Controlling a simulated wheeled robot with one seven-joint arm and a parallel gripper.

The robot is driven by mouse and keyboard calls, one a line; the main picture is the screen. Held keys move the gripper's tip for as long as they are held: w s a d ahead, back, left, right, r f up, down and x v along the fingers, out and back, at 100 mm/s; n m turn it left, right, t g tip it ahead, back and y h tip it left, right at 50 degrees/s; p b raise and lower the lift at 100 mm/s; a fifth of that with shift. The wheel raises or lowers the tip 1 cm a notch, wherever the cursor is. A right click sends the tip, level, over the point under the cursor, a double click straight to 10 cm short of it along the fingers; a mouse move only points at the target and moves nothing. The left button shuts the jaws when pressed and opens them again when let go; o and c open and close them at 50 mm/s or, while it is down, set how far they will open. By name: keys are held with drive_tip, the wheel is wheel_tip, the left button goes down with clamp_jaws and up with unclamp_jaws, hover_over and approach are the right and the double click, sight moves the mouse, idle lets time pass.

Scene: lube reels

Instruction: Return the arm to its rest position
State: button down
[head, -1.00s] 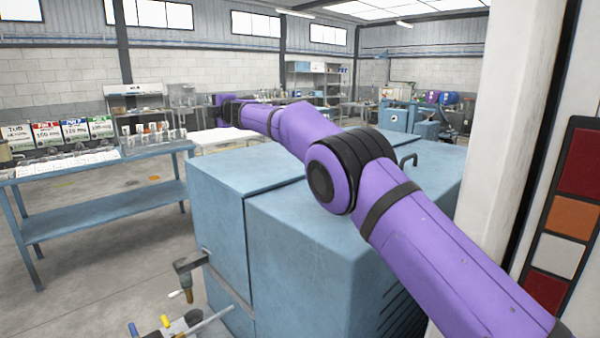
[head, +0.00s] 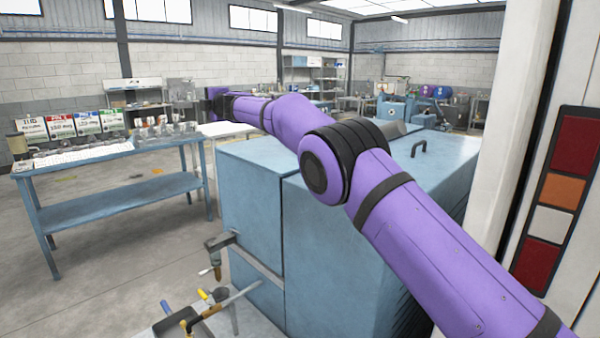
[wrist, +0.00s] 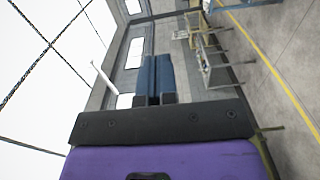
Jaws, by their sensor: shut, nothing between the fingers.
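My purple arm stretches from the lower right across the head view, past the blue cabinet, with a black-banded elbow joint in the middle. My gripper (head: 217,97) is at its far end, small and partly hidden behind the wrist. In the wrist view my gripper (wrist: 155,78) shows two dark blue fingers side by side, closed together with nothing between them. The arm is held up over the cabinet's top edge in the picture. I cannot tell the gap between arm and cabinet.
The blue cabinet (head: 265,210) fills the centre. A blue workbench (head: 115,200) with boxes stands at the left. Tools (head: 205,310) lie on a dark tray at the bottom. A white post (head: 500,150) stands close on the right. Open floor lies between bench and cabinet.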

drive_tip(key=d+r+m+t+h, duration=0.2)
drive_tip(key=d+r+m+h, duration=0.3)
drive_tip(key=d, duration=0.8)
drive_tip(key=d+r+m+t+h, duration=0.15)
drive_tip(key=d+r+m, duration=0.45)
drive_tip(key=d, duration=0.7)
drive_tip(key=s+d+r+m+g+h, duration=0.1)
drive_tip(key=s+d+r+m+h, duration=0.15)
drive_tip(key=s+d, duration=0.6)
drive_tip(key=s+d+r+m+g+h, duration=0.1)
drive_tip(key=s+d+m+g+h, duration=0.25)
drive_tip(key=d, duration=0.75)
drive_tip(key=s+d+f+m+g, duration=0.15)
drive_tip(key=s+d+f, duration=0.3)
drive_tip(key=s, duration=0.75)
drive_tip(key=s+d+f+m+g+h, duration=0.1)
drive_tip(key=s+d+f+m, duration=0.3)
drive_tip(key=s, duration=0.7)
drive_tip(key=s+d+f+m+g, duration=0.2)
drive_tip(key=s+d+f, duration=0.25)
drive_tip(key=s, duration=0.75)
drive_tip(key=s+f+m+g, duration=0.2)
drive_tip(key=s+f, duration=0.7)
drive_tip(key=s, duration=0.5)
drive_tip(key=shift+d+f+y, duration=0.35)
drive_tip(key=shift+f+y, duration=0.05)
drive_tip(key=shift+y, duration=0.05)
